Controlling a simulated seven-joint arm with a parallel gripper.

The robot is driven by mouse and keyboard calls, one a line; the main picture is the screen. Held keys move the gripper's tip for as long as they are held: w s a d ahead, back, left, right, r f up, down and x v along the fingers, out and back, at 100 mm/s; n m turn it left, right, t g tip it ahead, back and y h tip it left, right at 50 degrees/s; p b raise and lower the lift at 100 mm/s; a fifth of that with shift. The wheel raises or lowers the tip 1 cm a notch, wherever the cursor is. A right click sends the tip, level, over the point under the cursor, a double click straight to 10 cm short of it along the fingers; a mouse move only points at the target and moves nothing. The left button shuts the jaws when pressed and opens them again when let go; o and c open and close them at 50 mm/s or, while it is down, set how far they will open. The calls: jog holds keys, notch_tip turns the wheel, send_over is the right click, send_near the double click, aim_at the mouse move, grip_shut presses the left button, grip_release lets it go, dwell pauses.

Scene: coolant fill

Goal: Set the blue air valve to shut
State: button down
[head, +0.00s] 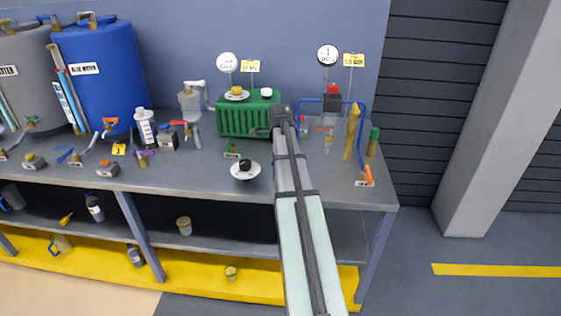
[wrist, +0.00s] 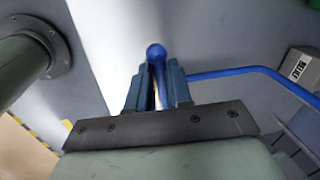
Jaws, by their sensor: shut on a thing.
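In the wrist view, a blue handle with a round blue knob (wrist: 156,52) stands between the two fingers of my gripper (wrist: 157,78). The fingers are closed on its stem, and the knob shows past the fingertips. I take this for the blue air valve's handle. Its body and any position marks are hidden, so I cannot tell its setting. In the head view, my gripper (head: 282,115) is at the back of the bench, right of the green ribbed box (head: 240,118). My own arm covers the handle there.
A blue pipe (wrist: 240,73) runs right from near the handle; a labelled grey box (wrist: 302,68) is at the right. In the head view, a dark unit with a red knob (head: 332,98), a yellow post (head: 353,130) and an orange-handled valve (head: 368,177) stand to the right of my arm.

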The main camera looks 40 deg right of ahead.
jog(key=shift+w+d+m, duration=0.2)
jog(key=shift+w+m, duration=0.1)
jog(key=shift+m, duration=0.5)
jog(key=c, duration=1)
grip_release()
jog(key=shift+c, duration=0.2)
notch_tip(320, 180, up, 14)
jog(key=s+a, duration=0.1)
jog(key=shift+s+a+f, duration=0.25)
jog(key=shift+s+a, duration=0.15)
